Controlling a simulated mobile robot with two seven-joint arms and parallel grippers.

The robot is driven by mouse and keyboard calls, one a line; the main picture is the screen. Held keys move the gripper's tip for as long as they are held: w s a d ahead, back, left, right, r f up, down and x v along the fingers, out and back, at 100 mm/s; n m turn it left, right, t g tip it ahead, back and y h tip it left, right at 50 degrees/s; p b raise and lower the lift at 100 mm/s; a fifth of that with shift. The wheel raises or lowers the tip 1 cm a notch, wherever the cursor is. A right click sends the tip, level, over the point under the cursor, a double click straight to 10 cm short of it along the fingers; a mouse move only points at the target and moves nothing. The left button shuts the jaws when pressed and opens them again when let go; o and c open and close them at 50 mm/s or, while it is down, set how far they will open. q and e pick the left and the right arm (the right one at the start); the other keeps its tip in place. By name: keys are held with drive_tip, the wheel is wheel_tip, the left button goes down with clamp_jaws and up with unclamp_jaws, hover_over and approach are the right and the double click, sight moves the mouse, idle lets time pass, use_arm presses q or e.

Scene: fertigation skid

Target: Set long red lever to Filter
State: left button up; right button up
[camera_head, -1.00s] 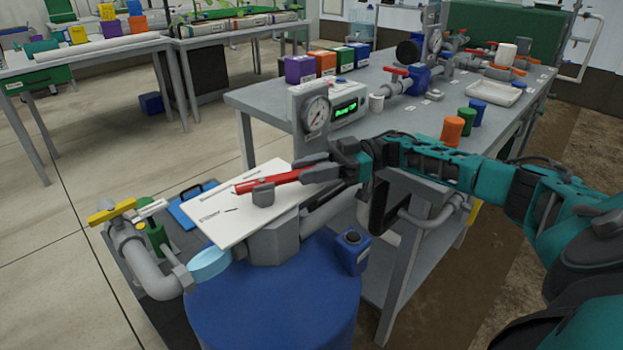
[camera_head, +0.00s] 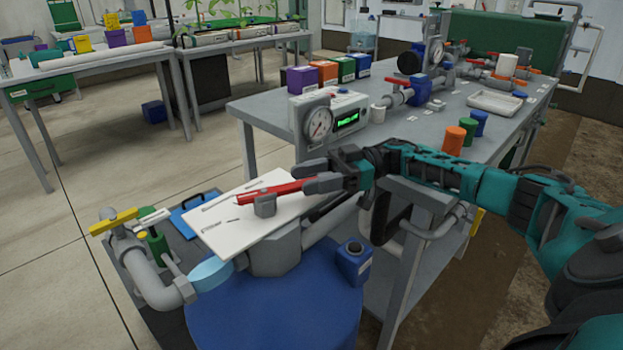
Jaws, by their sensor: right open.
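The long red lever (camera_head: 280,192) sits on a grey hub above a white label plate (camera_head: 225,232) on top of the blue tank (camera_head: 275,310). Its thin tip points left and its other end reaches right, toward my right gripper. My right gripper (camera_head: 312,177) is open, with its fingers around or beside the lever's right end; I cannot tell whether they touch it. The plate carries small printed words and marks, one near its lower left that seems to read Filter. My left gripper is not in view.
A pressure gauge (camera_head: 318,124) and a box with a green display (camera_head: 348,118) stand just behind the gripper on the grey bench (camera_head: 420,140). A yellow-handled valve (camera_head: 114,221) on grey pipe is left of the tank. A blue bottle (camera_head: 353,262) stands on the tank's right.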

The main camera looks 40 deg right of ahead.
wheel_tip(320, 180, up, 20)
drive_tip(key=p, duration=0.4)
drive_tip(key=shift+f, duration=0.25)
